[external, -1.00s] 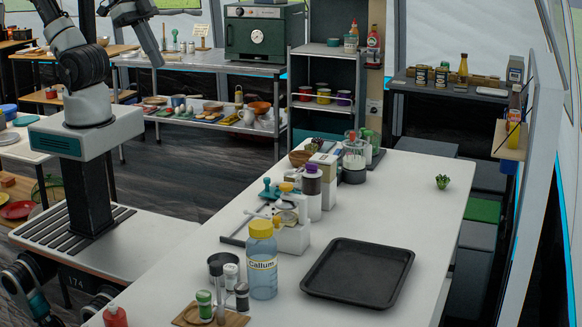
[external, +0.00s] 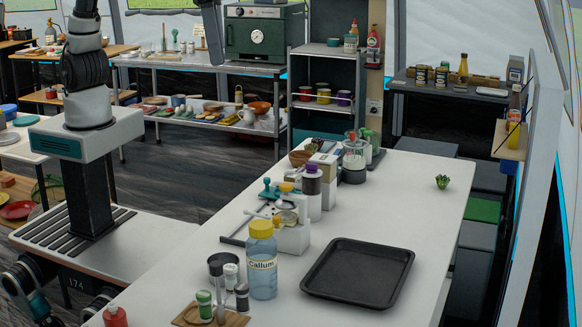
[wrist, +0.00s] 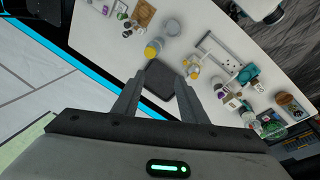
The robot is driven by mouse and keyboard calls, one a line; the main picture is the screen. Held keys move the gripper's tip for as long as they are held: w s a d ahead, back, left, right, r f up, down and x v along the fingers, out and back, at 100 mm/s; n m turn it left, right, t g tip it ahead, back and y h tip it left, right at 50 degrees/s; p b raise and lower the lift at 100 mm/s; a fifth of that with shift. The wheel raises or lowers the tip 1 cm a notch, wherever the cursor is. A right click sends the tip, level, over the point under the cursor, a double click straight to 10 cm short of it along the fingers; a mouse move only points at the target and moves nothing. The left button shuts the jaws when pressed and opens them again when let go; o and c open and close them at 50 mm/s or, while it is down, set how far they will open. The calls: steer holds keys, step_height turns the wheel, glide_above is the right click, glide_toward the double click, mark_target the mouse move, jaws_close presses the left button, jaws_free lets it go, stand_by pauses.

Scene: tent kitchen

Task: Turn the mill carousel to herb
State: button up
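No label in view names the mill carousel, and I cannot tell for certain which thing it is. A small wooden board (external: 236,319) with a post and green-, white- and grey-topped jars (external: 205,304) stands at the table's near end; the board also shows in the wrist view (wrist: 146,11). A white stand with a yellow-topped part (external: 292,238) stands farther back; it also shows in the wrist view (wrist: 192,68). My gripper (wrist: 158,80) is open and empty, high above the table. It is out of the external frame.
The yellow-capped bottle (external: 262,262) stands between the board and the white stand. A black tray (external: 357,273) lies to its right and shows between my fingers in the wrist view (wrist: 159,84). Cartons and bottles (external: 313,188) stand farther back. The table's right side is mostly clear.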

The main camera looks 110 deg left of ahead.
steer(key=w+d+f+n+g, duration=0.2)
steer(key=w+d+f, duration=0.6)
steer(key=d+f, duration=0.3)
steer(key=n+y, duration=0.1)
steer(key=n, duration=0.1)
glide_above(216, 264)
step_height(216, 264, down, 7)
steer(key=shift+g, duration=0.3)
step_height(216, 264, down, 17)
steer(key=shift+f+p, duration=0.15)
steer(key=shift+p, duration=0.15)
steer(key=shift+c, duration=0.3)
jaws_close()
